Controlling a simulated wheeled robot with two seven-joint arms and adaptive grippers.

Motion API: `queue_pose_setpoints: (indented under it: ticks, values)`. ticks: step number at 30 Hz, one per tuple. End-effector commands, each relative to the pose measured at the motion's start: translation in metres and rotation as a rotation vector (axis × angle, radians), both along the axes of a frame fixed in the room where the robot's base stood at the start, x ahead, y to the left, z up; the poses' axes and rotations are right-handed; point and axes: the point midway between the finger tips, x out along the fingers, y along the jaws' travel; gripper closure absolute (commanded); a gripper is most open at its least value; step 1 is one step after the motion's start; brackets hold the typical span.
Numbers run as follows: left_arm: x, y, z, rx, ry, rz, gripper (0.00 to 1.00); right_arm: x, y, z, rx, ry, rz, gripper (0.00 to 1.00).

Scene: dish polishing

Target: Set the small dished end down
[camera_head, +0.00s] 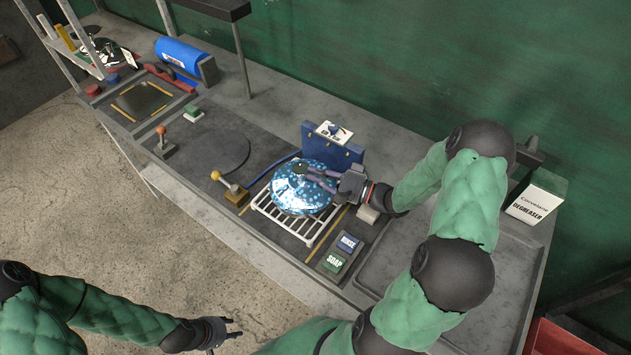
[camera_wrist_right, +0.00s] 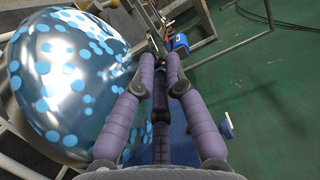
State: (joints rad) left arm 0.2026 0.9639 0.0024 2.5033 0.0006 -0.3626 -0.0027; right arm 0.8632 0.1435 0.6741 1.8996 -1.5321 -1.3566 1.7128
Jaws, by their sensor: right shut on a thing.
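The small dished end (camera_head: 300,195) is a shiny domed metal piece with blue spots. It is over the white wire rack (camera_head: 272,215) in the head view; I cannot tell if it rests on it. In the right wrist view the dished end (camera_wrist_right: 62,75) fills the left side, tilted. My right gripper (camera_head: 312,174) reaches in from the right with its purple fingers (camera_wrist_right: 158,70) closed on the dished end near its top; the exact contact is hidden. My left gripper (camera_head: 232,328) is empty, fingers apart, low in front of the bench.
Behind the rack stands a blue panel with a white card (camera_head: 333,132). Soap (camera_head: 334,262) and rinse (camera_head: 348,243) blocks lie in front. A yellow-knobbed lever (camera_head: 228,188) and a dark round plate (camera_head: 218,152) are left of it.

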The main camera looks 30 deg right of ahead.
Motion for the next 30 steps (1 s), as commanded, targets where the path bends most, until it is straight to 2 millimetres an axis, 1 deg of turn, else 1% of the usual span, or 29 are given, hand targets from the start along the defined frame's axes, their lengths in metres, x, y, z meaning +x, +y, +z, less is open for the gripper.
queue_pose_setpoints:
  ticks: [3,9,12,17,18,20,21,30]
  values:
    - [0.0,0.0,-0.003,0.0,0.0,0.0,0.6,0.007,0.001,-0.008,0.002,-0.003,0.001,1.0]
    - [0.0,0.0,-0.012,0.0,0.0,0.0,0.6,0.007,0.0,-0.034,0.002,-0.002,0.0,1.0]
    - [0.0,0.0,-0.013,0.0,0.0,0.0,0.6,0.007,0.0,-0.037,0.0,-0.004,0.0,1.0]
    - [0.0,0.0,-0.012,0.0,0.0,0.0,0.6,0.007,0.0,-0.037,0.0,-0.004,0.0,1.0]
    - [0.0,0.0,-0.012,0.0,0.0,0.0,0.6,0.006,0.001,-0.038,0.0,0.001,0.0,0.84]
    - [0.0,0.0,-0.012,0.0,0.0,0.0,0.6,0.006,0.001,-0.038,0.0,0.001,0.0,0.67]
    - [0.0,0.0,-0.012,0.0,0.0,0.0,0.6,0.006,0.001,-0.038,0.0,0.0,0.0,0.63]
    - [0.0,0.0,-0.012,0.0,0.0,0.0,0.6,0.006,0.0,-0.038,0.0,0.001,0.0,0.63]
